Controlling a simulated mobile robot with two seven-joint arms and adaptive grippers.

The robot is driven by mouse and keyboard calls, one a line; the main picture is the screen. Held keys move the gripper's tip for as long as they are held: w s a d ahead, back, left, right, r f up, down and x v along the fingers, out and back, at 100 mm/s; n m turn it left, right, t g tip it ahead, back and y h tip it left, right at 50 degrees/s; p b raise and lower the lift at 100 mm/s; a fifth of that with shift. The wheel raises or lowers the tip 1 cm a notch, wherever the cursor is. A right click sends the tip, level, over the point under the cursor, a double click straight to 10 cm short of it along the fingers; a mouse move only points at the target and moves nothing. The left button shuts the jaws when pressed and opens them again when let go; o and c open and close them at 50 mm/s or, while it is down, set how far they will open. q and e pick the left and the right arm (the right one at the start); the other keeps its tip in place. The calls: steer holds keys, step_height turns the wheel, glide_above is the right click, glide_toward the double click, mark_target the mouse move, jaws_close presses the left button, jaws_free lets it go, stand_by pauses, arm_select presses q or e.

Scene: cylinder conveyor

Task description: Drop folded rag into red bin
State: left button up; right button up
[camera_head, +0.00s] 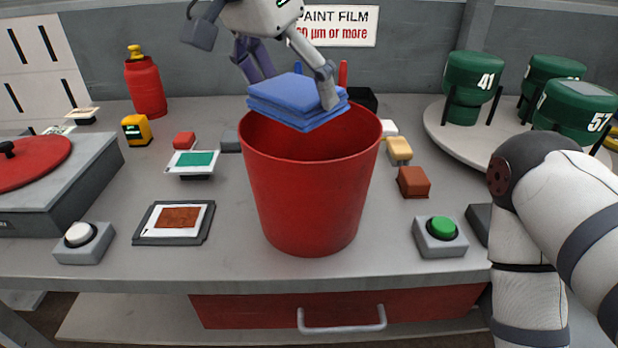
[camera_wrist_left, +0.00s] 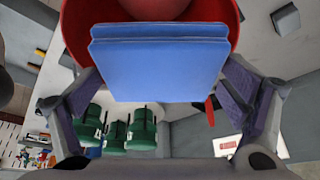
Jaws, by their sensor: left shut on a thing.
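The folded blue rag (camera_head: 290,97) is held over the mouth of the red bin (camera_head: 305,195), which stands upright on the bench. My left gripper (camera_head: 285,80) comes from above and behind the bin and is shut on the rag. In the left wrist view the rag (camera_wrist_left: 160,65) sits between the two purple-grey fingers, with the red bin (camera_wrist_left: 232,22) partly hidden behind it. The bin's floor is hidden in the head view. My right arm shows at the right, but its gripper is out of view.
Around the bin are a framed brown sample (camera_head: 179,218), a green-button box (camera_head: 440,234), an orange-brown block (camera_head: 413,182) and a white-button box (camera_head: 83,241). Green numbered cylinders (camera_head: 472,75) stand on a round platform at the right. A red canister (camera_head: 146,87) stands at back left.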

arm_select(q)
steer(key=shift+w+f, duration=0.15)
steer(key=shift+f, duration=1.25)
steer(key=o, duration=1)
steer(key=shift+c, duration=0.2)
steer(key=shift+r, duration=0.1)
steer(key=v, duration=1.2)
